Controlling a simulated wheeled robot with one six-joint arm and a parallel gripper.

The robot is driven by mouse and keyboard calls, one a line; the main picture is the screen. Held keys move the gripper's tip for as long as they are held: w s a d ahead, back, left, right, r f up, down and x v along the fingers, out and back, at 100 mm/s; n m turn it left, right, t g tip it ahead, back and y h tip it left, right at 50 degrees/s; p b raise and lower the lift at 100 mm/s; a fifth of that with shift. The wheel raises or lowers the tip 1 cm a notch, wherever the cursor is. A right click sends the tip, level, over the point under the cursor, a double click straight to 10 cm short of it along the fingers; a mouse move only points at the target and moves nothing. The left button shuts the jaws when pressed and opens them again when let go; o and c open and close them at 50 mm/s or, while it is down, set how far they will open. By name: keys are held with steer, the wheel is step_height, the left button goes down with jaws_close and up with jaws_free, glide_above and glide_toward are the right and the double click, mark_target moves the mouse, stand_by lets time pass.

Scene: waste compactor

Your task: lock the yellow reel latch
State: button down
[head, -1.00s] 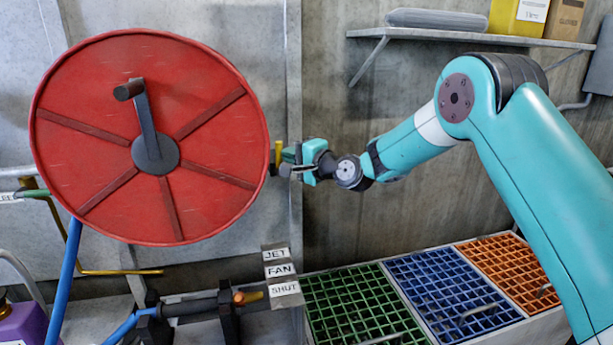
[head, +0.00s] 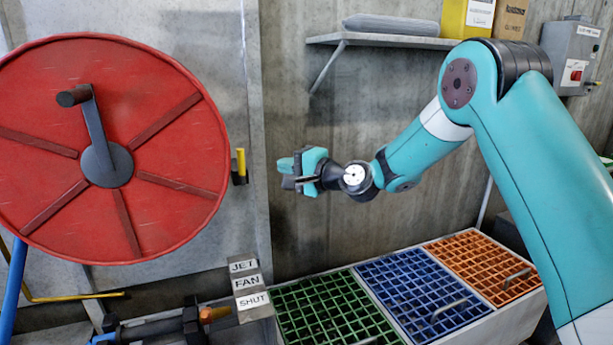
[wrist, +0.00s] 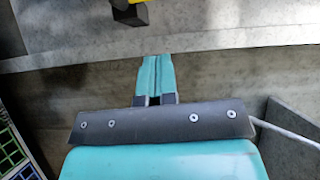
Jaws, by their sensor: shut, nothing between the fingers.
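The yellow reel latch (head: 240,163) is a small upright yellow bar on a dark block at the right rim of the red hose reel (head: 150,195). In the wrist view the yellow latch (wrist: 118,3) shows only in part at the top edge, above its dark block. My gripper (head: 281,165) is to the right of the latch, apart from it, with a gap of bare wall between them. Its fingers (wrist: 155,75) are shut together and empty. The reel's dark crank handle (head: 92,130) points up and slightly left.
Green, blue and orange grates (head: 415,285) lie below my arm. A shelf (head: 385,40) with a grey roll and boxes is above. JET, FAN and SHUT labels (head: 249,283) stand by a hose nozzle below the reel. The wall around my gripper is clear.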

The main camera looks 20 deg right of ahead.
steer(key=v, duration=0.5)
steer(key=shift+w+f+b, duration=0.1)
steer(key=shift+b, duration=0.2)
steer(key=s+a+r+n+g, duration=0.1)
steer(key=s+a+n+g, duration=0.35)
steer(key=s, duration=0.35)
steer(key=s+a+n+g, duration=0.3)
steer(key=s+a+n, duration=0.15)
steer(key=s, duration=0.25)
steer(key=s+d+f+n+g+h, duration=0.2)
steer(key=s+d+n+g+h, duration=0.15)
steer(key=s, duration=0.85)
steer(key=s+d+f+n+g+h, duration=0.2)
steer(key=s+d+n+g+h, duration=0.15)
steer(key=s, duration=0.85)
step_height(320, 180, up, 16)
steer(key=p, duration=1.6)
steer(key=shift+n+t, duration=0.3)
steer(key=shift+t, duration=0.15)
steer(key=shift+w+a+r, duration=0.1)
steer(key=shift+r, duration=0.05)
